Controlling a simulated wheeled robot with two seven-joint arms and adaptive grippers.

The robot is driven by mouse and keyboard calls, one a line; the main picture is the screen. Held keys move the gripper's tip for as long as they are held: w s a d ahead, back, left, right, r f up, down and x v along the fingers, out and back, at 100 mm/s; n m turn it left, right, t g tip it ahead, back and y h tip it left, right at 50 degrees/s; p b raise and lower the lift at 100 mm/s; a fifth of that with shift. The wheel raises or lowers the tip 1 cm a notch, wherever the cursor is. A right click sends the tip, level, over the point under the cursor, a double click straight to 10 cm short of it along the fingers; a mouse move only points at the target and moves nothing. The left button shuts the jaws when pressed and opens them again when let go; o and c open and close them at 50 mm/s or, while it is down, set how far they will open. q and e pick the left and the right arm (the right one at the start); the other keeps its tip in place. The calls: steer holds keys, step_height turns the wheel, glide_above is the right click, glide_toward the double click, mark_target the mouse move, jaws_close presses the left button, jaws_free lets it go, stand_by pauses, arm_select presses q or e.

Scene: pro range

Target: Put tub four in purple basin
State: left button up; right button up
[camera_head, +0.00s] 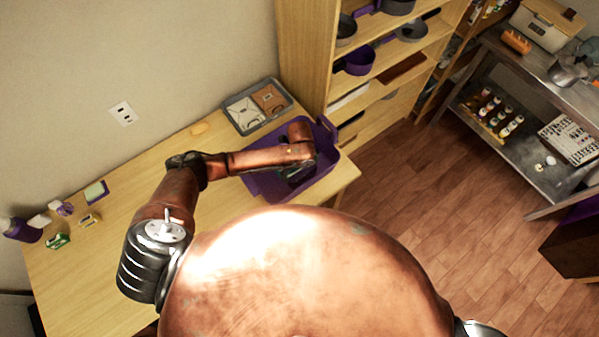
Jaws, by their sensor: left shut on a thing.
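The purple basin (323,182) sits on the wooden table near its right end. My left arm reaches across the table from the left, and its wrist hangs over the basin. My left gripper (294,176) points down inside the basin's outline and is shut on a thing. That thing is mostly hidden under my wrist and dark against the basin; I take it to be tub four, but no number shows. I cannot tell whether it touches the basin floor. My right gripper is out of view.
A grey tray (236,120) with a white and a brown package stands just behind the basin. A purple bottle (22,230), a sponge (95,192) and small items lie at the table's left end. A wooden shelf (305,60) with pans rises behind right.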

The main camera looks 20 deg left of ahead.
mark_target(301, 174)
arm_select(q)
step_height(301, 174, down, 2)
steer(key=shift+f, duration=0.35)
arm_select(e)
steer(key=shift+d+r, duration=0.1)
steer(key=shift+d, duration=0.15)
arm_select(q)
steer(key=shift+f, duration=0.15)
steer(key=o, duration=0.9)
steer(key=shift+o, duration=0.2)
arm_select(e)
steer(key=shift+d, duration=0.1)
